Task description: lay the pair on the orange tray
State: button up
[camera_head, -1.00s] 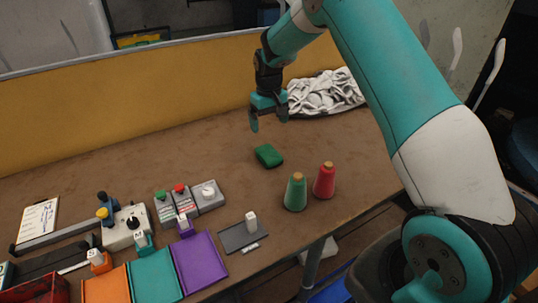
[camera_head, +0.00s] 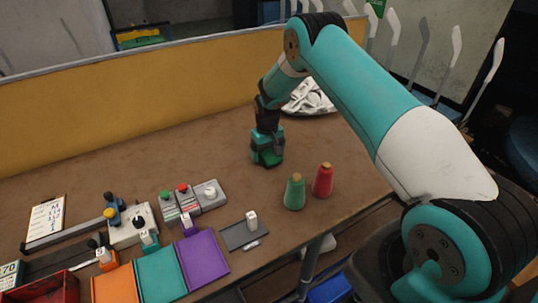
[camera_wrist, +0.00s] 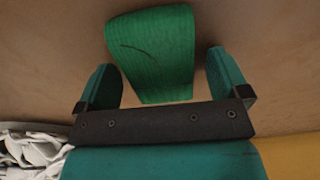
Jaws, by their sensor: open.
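The green folded sock pair (camera_wrist: 155,50) lies on the brown table, between the two fingers of my gripper in the wrist view. My gripper (camera_wrist: 165,80) is open, with a gap on each side of the pair. In the head view my gripper (camera_head: 267,158) is down at the table over the pair, which it mostly hides. The orange tray (camera_head: 115,286) is at the lower left, beside a teal tray (camera_head: 161,274) and a purple tray (camera_head: 202,260).
A green cone (camera_head: 294,193) and a red cone (camera_head: 323,181) stand right of my gripper. Control boxes (camera_head: 190,200) and a grey plate (camera_head: 243,235) lie between it and the trays. A white sock heap (camera_head: 308,98) is behind. A red crate (camera_head: 48,287) is left of the orange tray.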

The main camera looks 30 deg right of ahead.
jog(key=c, duration=1)
jog(key=shift+c, duration=0.4)
jog(key=shift+r, duration=0.1)
